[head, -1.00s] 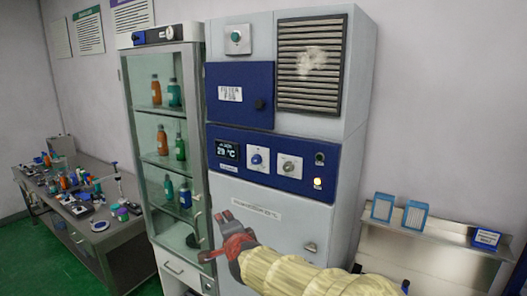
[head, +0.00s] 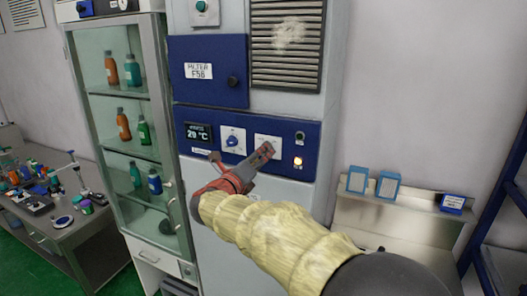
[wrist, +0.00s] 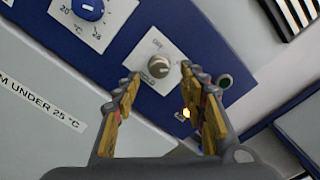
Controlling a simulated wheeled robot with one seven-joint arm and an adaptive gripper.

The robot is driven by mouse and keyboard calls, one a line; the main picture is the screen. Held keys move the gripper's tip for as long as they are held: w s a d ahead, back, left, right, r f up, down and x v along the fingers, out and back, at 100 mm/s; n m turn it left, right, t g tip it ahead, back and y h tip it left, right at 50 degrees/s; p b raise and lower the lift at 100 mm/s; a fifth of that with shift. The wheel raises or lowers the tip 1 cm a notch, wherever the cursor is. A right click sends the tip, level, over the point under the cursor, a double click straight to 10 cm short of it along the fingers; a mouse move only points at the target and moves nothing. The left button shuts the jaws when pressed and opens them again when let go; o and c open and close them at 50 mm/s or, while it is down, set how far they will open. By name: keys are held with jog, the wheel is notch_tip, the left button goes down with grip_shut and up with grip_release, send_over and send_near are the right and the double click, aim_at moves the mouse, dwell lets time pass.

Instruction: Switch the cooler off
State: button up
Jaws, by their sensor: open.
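The cooler is a tall grey cabinet (head: 232,240) with a blue control panel (head: 190,115). In the wrist view a grey knob (wrist: 159,66) sits on a white plate whose labels read like "OFF" and "COLD". In the head view my finger hides this knob, and part of its plate (head: 266,138) shows. My gripper (head: 240,155) is open in front of the panel. In the wrist view its fingertips (wrist: 160,78) lie on either side of the knob; contact cannot be told. An amber lamp (head: 298,162) glows at the panel's right. The display (head: 198,135) reads 29 °C.
A blue temperature dial (head: 232,141) is left of the knob, and a dark button (head: 299,136) right of it. A glass-door cabinet (head: 158,80) with bottles stands left. A steel shelf (head: 400,215) with blue boxes is right. A cluttered table (head: 90,225) is far left.

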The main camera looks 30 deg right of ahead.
jog(key=x, duration=0.3)
jog(key=shift+w+d, duration=0.15)
jog(key=shift+w, duration=0.1)
jog(key=shift+c, duration=0.5)
grip_shut()
